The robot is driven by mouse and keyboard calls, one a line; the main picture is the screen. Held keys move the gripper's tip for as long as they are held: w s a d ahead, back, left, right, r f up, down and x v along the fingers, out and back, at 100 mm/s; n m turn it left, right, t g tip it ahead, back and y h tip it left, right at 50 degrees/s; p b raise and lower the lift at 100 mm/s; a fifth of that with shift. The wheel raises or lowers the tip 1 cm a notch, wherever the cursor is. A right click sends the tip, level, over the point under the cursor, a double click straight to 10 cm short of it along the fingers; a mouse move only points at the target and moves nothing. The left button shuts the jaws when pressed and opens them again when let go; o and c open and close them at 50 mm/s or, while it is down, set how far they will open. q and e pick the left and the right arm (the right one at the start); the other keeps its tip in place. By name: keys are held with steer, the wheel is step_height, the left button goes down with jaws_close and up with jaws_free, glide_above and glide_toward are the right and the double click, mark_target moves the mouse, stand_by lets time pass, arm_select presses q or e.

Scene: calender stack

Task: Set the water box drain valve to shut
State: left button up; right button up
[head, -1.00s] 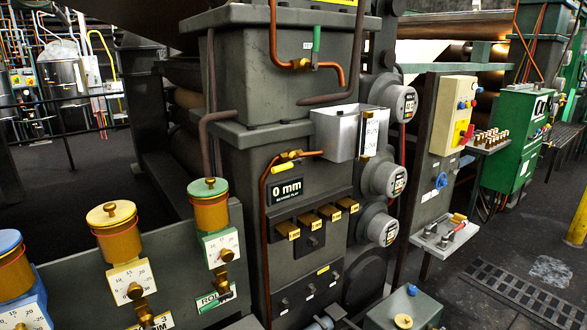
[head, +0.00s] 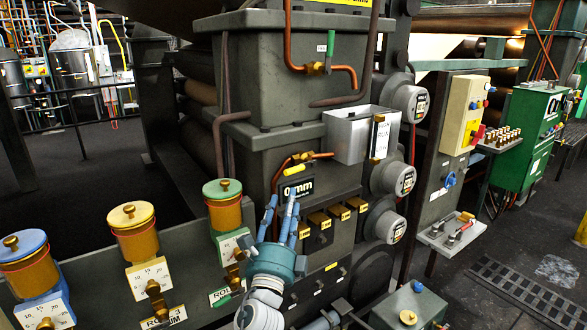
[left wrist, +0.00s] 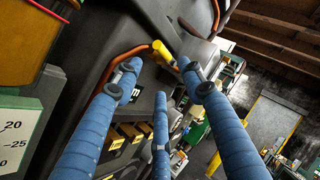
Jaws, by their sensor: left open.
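A yellow-handled valve (head: 294,170) sits on a copper pipe (head: 321,155) beside the metal water box (head: 348,140). I take it for the drain valve. Its handle lies sideways, roughly along the pipe's short level stretch. The yellow handle also shows in the left wrist view (left wrist: 163,52), just beyond the fingertips. My left gripper (head: 282,208) has blue fingers, spread open and empty, just below the valve in the head view. It appears not to touch the handle. The fingers show in the left wrist view (left wrist: 160,82) too. My right gripper is in neither view.
A 0 mm display (head: 297,189) sits right behind the left fingertips. Brass blocks (head: 320,220) stick out below right. A green-handled valve (head: 330,44) is higher up. Oil cups with dials (head: 132,228) stand at the left. Round gauges (head: 411,101) line the right side.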

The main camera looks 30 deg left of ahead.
mark_target(294, 171)
arm_select(q)
steer(key=p+x, duration=0.2)
steer(key=x, duration=0.7)
steer(key=shift+a+r+p, duration=0.1)
steer(key=shift+r+p, duration=0.2)
steer(key=shift+x, duration=0.75)
steer(key=shift+f, duration=0.1)
steer(key=shift+c, duration=0.2)
jaws_close()
steer(key=shift+w, duration=0.1)
